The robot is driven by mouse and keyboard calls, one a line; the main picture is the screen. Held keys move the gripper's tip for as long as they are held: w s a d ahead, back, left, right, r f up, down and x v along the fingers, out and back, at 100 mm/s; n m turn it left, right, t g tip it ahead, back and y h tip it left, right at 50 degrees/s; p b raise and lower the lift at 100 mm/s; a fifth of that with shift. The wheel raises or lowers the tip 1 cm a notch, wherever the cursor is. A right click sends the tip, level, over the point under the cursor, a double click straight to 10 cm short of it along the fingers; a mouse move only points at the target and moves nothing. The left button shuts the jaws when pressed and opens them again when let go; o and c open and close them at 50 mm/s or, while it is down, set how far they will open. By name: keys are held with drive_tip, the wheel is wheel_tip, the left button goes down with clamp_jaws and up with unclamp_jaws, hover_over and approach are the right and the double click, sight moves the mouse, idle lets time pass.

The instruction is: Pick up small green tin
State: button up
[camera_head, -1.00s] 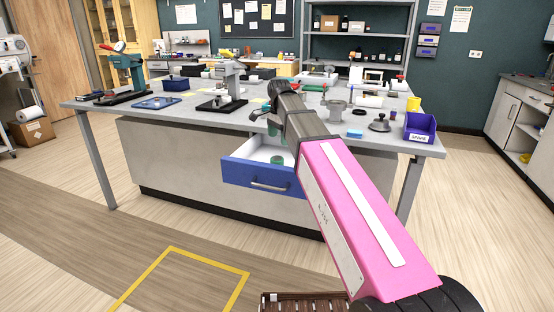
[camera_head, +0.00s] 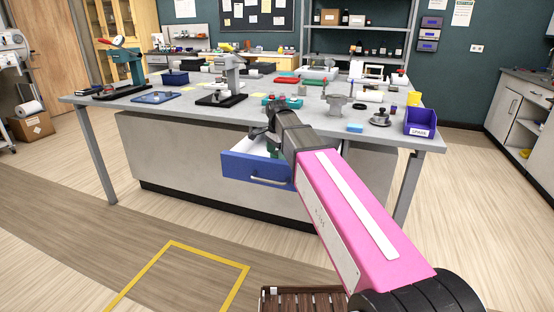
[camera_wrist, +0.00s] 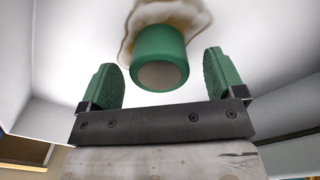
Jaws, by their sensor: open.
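The small green tin (camera_wrist: 158,52) stands in the white inside of the open blue-fronted drawer (camera_head: 238,167). In the wrist view it has a green side and a greyish round end, and lies between and slightly beyond my two green fingers. My gripper (camera_wrist: 160,75) is open, with a gap on both sides of the tin. In the head view my gripper (camera_head: 262,133) is over the drawer, and my arm largely hides the tin there.
The drawer walls (camera_wrist: 48,70) stand around my gripper. The grey bench top (camera_head: 190,115) above carries a press (camera_head: 228,80), a blue block (camera_head: 355,127) and a purple bin (camera_head: 420,122). A brownish stain (camera_wrist: 197,15) marks the drawer floor by the tin.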

drive_tip(key=shift+f, duration=0.55)
drive_tip(key=c, duration=1)
drive_tip(key=shift+r, duration=0.1)
drive_tip(key=shift+c, duration=0.2)
